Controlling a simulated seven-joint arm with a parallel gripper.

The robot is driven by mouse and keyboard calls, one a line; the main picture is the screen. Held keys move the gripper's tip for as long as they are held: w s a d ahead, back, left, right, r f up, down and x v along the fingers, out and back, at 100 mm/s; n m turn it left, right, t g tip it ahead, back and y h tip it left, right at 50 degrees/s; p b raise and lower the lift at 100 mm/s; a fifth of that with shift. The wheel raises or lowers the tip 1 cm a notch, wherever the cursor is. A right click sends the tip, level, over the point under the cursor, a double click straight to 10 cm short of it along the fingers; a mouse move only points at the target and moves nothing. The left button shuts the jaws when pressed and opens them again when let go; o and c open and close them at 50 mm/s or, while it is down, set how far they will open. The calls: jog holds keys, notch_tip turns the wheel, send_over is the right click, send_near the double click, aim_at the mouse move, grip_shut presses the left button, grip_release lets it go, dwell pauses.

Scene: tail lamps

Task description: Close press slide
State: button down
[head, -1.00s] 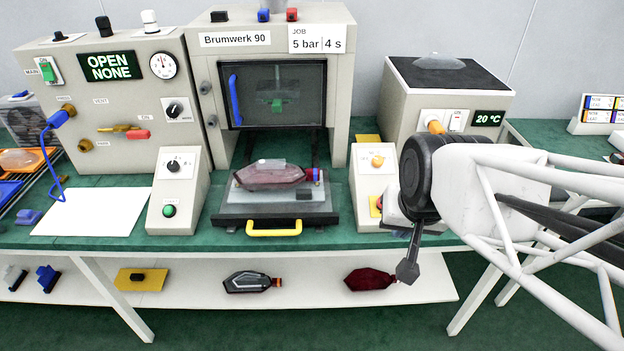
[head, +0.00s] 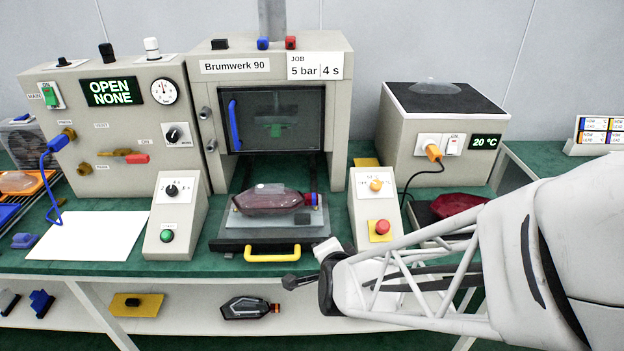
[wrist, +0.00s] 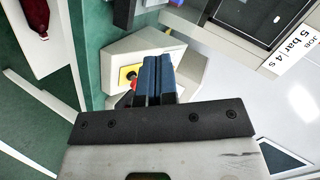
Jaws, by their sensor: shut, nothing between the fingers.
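The press slide (head: 228,246) is a dark flat carriage pulled out in front of the press (head: 335,120). A yellow handle (head: 272,258) is on its front edge. A grey fixture plate on it bears a dark red tail lamp (head: 268,201) with a blue and red end. My gripper (head: 290,282) is shut and empty, just below and to the right of the handle, apart from it in the picture. In the wrist view the blue-padded fingers (wrist: 152,78) are together, overlapping a control box with a red button (wrist: 132,77). The handle is not visible there.
A right control box (head: 366,205) with a red stop button and a left one (head: 178,215) with a green button flank the slide. A heater box (head: 440,130) stands to the right, a red lens (head: 455,204) near it. A lower shelf (head: 180,318) lies below the bench.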

jog(key=s+a+f+m+t+h, duration=0.1)
jog(key=s+f+m+t, duration=0.2)
jog(key=f+m+t, duration=0.2)
jog(key=shift+a+f+m+h, duration=0.35)
jog(key=shift+f+m, duration=0.35)
jog(key=shift+f, duration=0.75)
jog(key=shift+w, duration=0.2)
send_near(316, 201)
jog(key=shift+s+a+f, duration=0.1)
jog(key=shift+s, duration=2.65)
jog(key=shift+w, duration=0.1)
jog(key=w, duration=2.7)
jog(key=shift+s, duration=0.25)
jog(key=shift+s, duration=6.85)
